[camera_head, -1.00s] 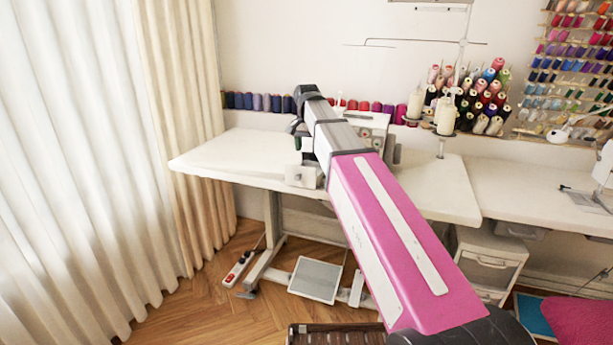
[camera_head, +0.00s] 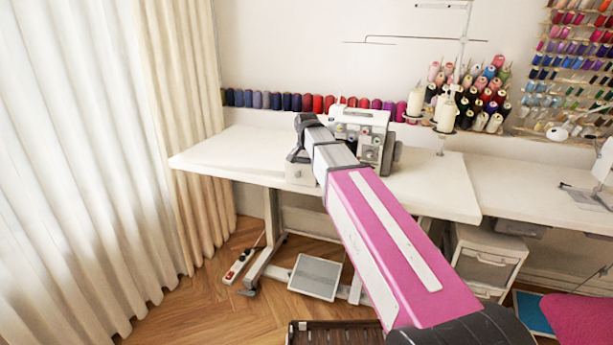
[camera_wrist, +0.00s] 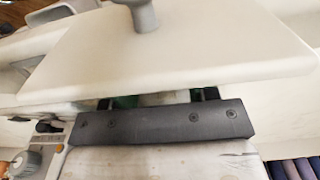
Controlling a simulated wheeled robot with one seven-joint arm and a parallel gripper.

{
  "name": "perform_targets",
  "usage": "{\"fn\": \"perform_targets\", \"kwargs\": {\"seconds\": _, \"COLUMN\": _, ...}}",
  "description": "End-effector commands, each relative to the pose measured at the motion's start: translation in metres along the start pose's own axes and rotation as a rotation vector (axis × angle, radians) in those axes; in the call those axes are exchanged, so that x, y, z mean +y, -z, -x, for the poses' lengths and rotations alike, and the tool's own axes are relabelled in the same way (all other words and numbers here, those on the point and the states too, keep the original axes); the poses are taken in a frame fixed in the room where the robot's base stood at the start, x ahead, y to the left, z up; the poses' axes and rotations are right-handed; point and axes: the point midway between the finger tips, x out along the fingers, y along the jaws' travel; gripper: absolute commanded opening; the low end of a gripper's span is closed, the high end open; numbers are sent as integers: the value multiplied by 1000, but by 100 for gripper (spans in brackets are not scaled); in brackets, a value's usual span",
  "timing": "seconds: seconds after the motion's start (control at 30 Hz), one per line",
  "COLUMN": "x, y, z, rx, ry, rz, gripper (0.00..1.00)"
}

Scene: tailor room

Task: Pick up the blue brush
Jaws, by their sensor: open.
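I cannot make out a blue brush in either view. My arm reaches over the left white table (camera_head: 240,150), and its far end is bent down near the white sewing machine (camera_head: 358,135). In the head view my gripper is not clearly visible behind the arm. In the wrist view a dark screwed bar crosses the picture, with short dark tips at both ends that look like my gripper (camera_wrist: 157,97), open. Small green patches show between the tips, too hidden to identify. A pale plate (camera_wrist: 190,50) lies just beyond them.
A row of thread spools (camera_head: 275,101) lines the wall behind the table. A cone rack (camera_head: 475,97) stands to the right. A curtain (camera_head: 180,110) hangs at the left. A drawer unit (camera_head: 488,260) stands below right. The table's left part is clear.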

Motion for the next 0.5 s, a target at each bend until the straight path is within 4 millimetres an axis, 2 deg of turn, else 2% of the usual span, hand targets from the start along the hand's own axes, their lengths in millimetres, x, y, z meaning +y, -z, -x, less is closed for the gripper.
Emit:
{"fn": "perform_targets", "kwargs": {"seconds": 0.17, "x": 0, "y": 0, "z": 0, "rx": 1, "ry": 0, "rz": 0, "gripper": 53}}
{"fn": "perform_targets", "kwargs": {"seconds": 0.2, "x": 0, "y": 0, "z": 0, "rx": 1, "ry": 0, "rz": 0, "gripper": 47}}
{"fn": "perform_targets", "kwargs": {"seconds": 0.33, "x": 0, "y": 0, "z": 0, "rx": 0, "ry": 0, "rz": 0, "gripper": 4}}
{"fn": "perform_targets", "kwargs": {"seconds": 0.37, "x": 0, "y": 0, "z": 0, "rx": 0, "ry": 0, "rz": 0, "gripper": 0}}
{"fn": "perform_targets", "kwargs": {"seconds": 0.5, "x": 0, "y": 0, "z": 0, "rx": 0, "ry": 0, "rz": 0, "gripper": 0}}
